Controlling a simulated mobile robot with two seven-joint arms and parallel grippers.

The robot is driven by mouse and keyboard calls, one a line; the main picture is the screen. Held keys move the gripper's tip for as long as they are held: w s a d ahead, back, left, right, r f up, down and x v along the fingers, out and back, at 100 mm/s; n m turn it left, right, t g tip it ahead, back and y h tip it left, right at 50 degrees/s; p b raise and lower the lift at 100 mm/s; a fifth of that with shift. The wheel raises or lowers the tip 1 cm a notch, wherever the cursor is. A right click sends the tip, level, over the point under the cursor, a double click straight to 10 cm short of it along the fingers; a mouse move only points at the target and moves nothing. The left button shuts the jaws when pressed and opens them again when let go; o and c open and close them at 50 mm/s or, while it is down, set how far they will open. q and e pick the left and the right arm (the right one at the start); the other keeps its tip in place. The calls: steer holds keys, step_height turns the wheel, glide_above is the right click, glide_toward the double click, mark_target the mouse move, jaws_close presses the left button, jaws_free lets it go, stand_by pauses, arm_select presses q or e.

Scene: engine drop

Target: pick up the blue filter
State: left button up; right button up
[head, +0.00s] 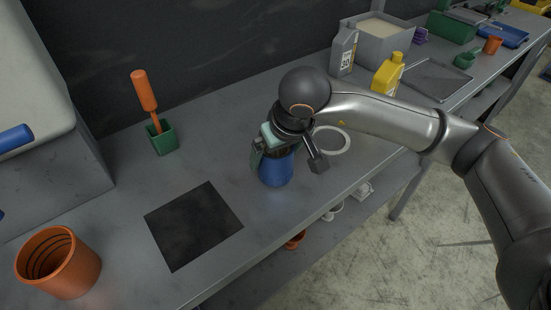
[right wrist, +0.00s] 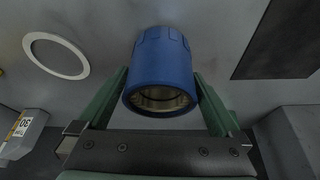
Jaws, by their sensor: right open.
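The blue filter (head: 275,171) stands on the grey bench right of the black mat, partly hidden behind my right gripper in the head view. In the right wrist view the blue filter (right wrist: 160,72) shows its ribbed end and an open, hollow end facing the camera. My right gripper (head: 285,160) is over the filter. Its green fingers (right wrist: 163,98) are open, one on each side of the filter's near end, with narrow gaps visible. My left gripper is not in view.
A black square mat (head: 193,224) lies left of the filter. A white ring (head: 332,141) lies just right of it. A green cup (head: 162,138) with an orange-handled tool and an orange container (head: 58,262) stand farther left. The bench's front edge is close.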

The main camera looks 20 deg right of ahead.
steer(key=shift+x, duration=1.4)
steer(key=shift+w, duration=0.1)
steer(key=shift+c, duration=0.4)
steer(key=shift+r, duration=0.15)
steer(key=c, duration=1.4)
